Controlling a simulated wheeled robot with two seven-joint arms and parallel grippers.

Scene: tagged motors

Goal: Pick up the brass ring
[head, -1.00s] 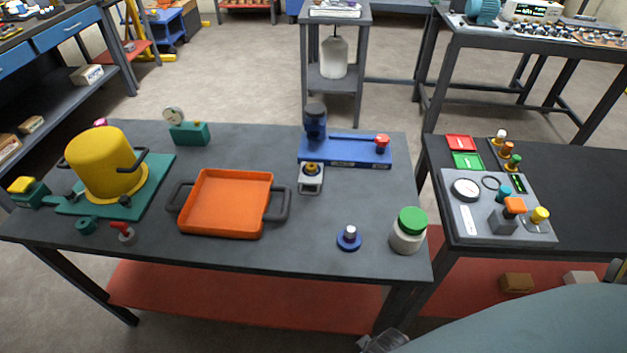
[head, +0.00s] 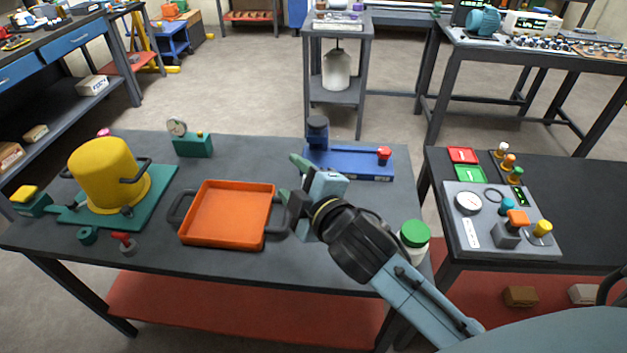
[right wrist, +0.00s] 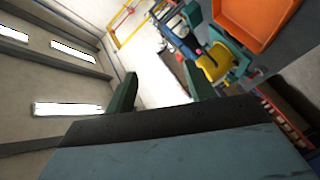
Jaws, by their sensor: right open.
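I cannot make out the brass ring in either view now. In the earlier head view a small grey block with a brass-coloured top stood in front of the blue press; my right arm now covers that spot. My right gripper (head: 290,179) is above the table between the orange tray and the blue press, its fingers pointing left. In the right wrist view my right gripper (right wrist: 160,88) is open, with nothing between its fingers. My left gripper is not in view.
The orange tray (head: 228,238) lies just left of my right gripper. The blue press (head: 350,165) stands behind it. A green-lidded jar (head: 414,235) is beside my arm. A yellow pot (head: 100,172) on a green base is at left. A control panel (head: 470,230) is on the right table.

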